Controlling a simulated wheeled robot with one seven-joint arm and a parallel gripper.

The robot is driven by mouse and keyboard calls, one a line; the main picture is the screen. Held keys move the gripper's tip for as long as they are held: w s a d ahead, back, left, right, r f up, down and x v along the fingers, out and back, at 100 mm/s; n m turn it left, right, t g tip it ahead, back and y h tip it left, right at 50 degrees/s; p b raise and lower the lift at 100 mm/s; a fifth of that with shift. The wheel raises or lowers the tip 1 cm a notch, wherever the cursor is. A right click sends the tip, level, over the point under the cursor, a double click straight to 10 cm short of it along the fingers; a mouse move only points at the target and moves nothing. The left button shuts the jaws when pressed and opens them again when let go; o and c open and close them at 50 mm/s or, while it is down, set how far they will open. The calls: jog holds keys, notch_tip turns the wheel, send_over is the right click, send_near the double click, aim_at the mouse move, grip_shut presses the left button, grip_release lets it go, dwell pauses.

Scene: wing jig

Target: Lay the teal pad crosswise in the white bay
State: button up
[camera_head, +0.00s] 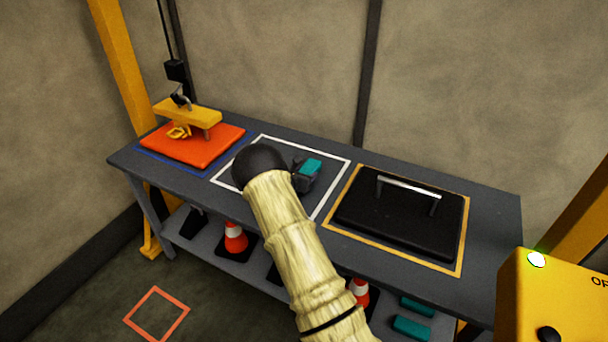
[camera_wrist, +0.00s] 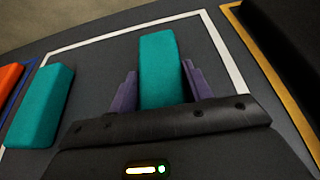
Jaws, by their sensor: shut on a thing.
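A teal pad (camera_wrist: 160,65) is held between the two purple fingers of my gripper (camera_wrist: 158,85) in the wrist view. In the head view the held pad (camera_head: 311,166) shows at my gripper (camera_head: 306,176), over the white-outlined bay (camera_head: 300,142) on the grey bench. How far it is above the bench, if at all, I cannot tell. A second teal pad (camera_wrist: 41,105) lies at the left side of the bay, near its white line (camera_wrist: 130,36), in the wrist view. In the head view my arm hides that second pad.
Left of the bay is an orange slab (camera_head: 205,150) under a yellow hoist block (camera_head: 188,113). Right is a black lid (camera_head: 400,220) with a raised handle (camera_head: 408,188) in a yellow outline. Traffic cones (camera_head: 235,238) and teal pads (camera_head: 411,326) are on the lower shelf.

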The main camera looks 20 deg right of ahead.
jog(key=shift+f, duration=0.15)
jog(key=o, duration=1)
jog(key=shift+c, duration=0.2)
jog(key=shift+s+a+r, duration=0.1)
jog(key=shift+a+r, duration=0.1)
jog(key=shift+r, duration=0.05)
jog(key=v, duration=1.1)
jog(key=shift+s+a+r, duration=0.15)
jog(key=shift+s+r, duration=0.05)
jog(key=shift+r, duration=0.05)
